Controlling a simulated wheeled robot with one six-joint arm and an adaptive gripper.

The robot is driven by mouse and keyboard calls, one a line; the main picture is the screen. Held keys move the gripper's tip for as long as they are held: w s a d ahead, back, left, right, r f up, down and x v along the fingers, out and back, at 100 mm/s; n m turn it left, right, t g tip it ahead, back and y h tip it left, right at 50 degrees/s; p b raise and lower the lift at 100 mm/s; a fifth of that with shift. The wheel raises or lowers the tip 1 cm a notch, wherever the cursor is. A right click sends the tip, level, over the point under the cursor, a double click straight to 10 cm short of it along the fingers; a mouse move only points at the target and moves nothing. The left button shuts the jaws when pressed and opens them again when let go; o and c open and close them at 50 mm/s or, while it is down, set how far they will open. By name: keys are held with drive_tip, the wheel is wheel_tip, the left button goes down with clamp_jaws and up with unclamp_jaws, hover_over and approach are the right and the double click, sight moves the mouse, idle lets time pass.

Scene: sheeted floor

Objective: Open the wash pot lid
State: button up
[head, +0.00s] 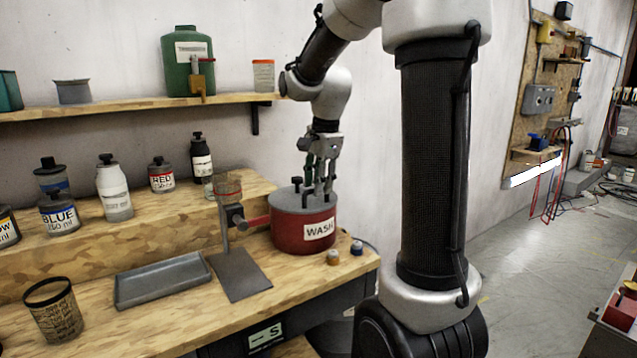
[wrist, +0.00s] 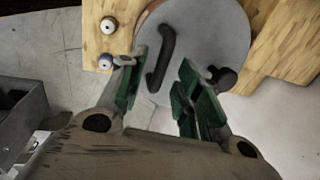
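The wash pot (head: 290,232) is a red round pot with a white WASH label, standing on the wooden bench. Its grey flat lid (head: 283,203) is on the pot, and the lid also shows in the wrist view (wrist: 213,40). A dark curved handle (wrist: 161,58) sits on the lid, with a dark knob (wrist: 224,78) near the lid's edge. My gripper (head: 319,190) points down just over the lid. In the wrist view my gripper (wrist: 158,88) has its green-padded fingers apart, with the handle showing between and beyond them. Contact with the handle cannot be told.
Left of the pot stands a small metal stand with a glass cup (head: 228,186). A grey tray (head: 163,280) and a patterned cup (head: 53,309) lie further left. Bottles (head: 113,188) stand on the raised step behind.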

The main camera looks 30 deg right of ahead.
drive_tip(key=shift+f, duration=0.2)
clamp_jaws()
drive_tip(key=shift+w+r, duration=0.1)
